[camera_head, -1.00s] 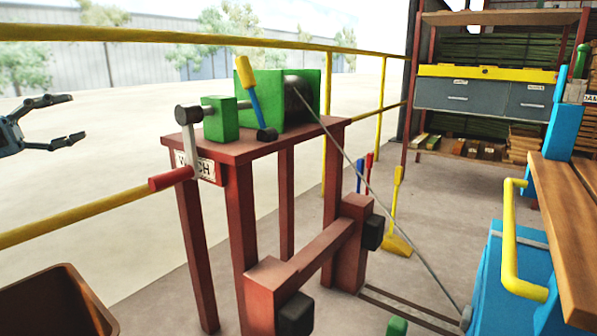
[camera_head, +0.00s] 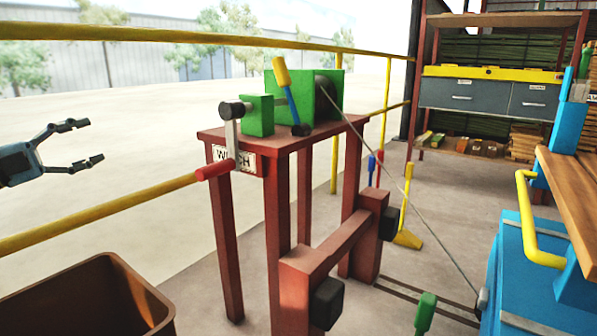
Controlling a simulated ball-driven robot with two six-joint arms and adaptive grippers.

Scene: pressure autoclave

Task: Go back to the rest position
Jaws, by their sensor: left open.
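My left gripper (camera_head: 94,142) is at the left of the head view, held in the air with its two fingers spread and nothing between them. It is apart from the winch stand and above the level of the brown bin. My right gripper does not show. The red winch stand (camera_head: 283,215) stands in the middle, with a green winch (camera_head: 308,102) on top. Its crank ends in a red handle (camera_head: 216,170), and a lever with a yellow grip (camera_head: 281,72) leans up to the left.
A brown bin (camera_head: 140,297) is at the lower left. Yellow rails (camera_head: 120,210) run behind the stand. A cable (camera_head: 400,190) slants from the winch to a blue cart (camera_head: 520,285) at right. A yellow broom (camera_head: 407,236) and shelving (camera_head: 490,97) are behind. Floor at back left is clear.

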